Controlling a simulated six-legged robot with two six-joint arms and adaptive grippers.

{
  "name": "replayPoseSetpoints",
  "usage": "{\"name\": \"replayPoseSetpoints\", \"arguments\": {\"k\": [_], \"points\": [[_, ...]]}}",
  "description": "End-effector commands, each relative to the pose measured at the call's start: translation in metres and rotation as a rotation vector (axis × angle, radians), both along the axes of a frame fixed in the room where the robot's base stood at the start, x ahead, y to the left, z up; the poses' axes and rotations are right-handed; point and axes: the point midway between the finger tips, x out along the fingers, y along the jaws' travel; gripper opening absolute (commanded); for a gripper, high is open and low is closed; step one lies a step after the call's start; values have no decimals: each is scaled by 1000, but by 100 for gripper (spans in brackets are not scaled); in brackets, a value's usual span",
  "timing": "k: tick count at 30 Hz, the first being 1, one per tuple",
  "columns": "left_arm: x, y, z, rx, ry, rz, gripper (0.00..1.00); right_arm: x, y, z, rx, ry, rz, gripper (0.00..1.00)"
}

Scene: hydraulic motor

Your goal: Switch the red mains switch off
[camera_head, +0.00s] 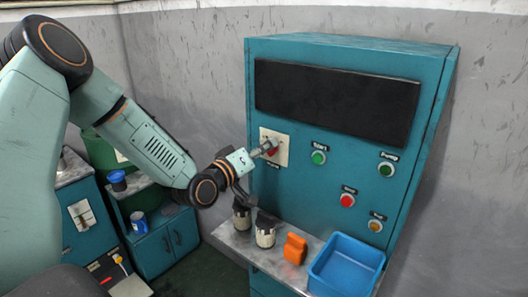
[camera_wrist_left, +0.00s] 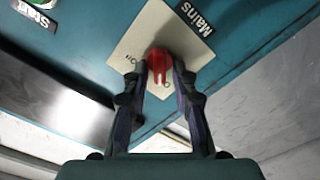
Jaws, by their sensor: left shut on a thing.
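The red mains switch (camera_head: 272,151) sits on a cream square plate (camera_head: 281,142) at the left of the teal control panel. In the left wrist view the red switch (camera_wrist_left: 160,62) stands out from its cream plate (camera_wrist_left: 133,40), beside the "Mains" label (camera_wrist_left: 195,18). My left gripper (camera_head: 268,149) reaches the switch from the left. In the left wrist view its two fingers (camera_wrist_left: 160,75) are closed on either side of the red knob. The fingers partly cover the plate's lettering, so I cannot tell the switch's position surely. My right gripper is not in view.
The panel also has a green Start button (camera_head: 318,157), a green Pump button (camera_head: 386,169), a red button (camera_head: 347,200) and an amber button (camera_head: 375,225). Below, a blue bin (camera_head: 346,240), an orange object (camera_head: 294,248) and dark-topped cylinders (camera_head: 265,235) stand on the ledge.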

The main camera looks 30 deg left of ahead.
Motion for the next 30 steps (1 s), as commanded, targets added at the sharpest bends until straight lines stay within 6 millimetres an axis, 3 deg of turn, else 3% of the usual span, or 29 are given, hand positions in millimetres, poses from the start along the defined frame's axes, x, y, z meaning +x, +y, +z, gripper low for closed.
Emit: {"name": "replayPoseSetpoints", "arguments": {"k": [20,21,24,30], "points": [[0,1,0,-70,5,1,0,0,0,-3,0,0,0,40],[0,1,0,-70,5,1,28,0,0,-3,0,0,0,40],[0,1,0,-70,5,1,35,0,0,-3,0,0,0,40],[0,1,0,-69,5,0,35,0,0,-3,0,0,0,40]]}}
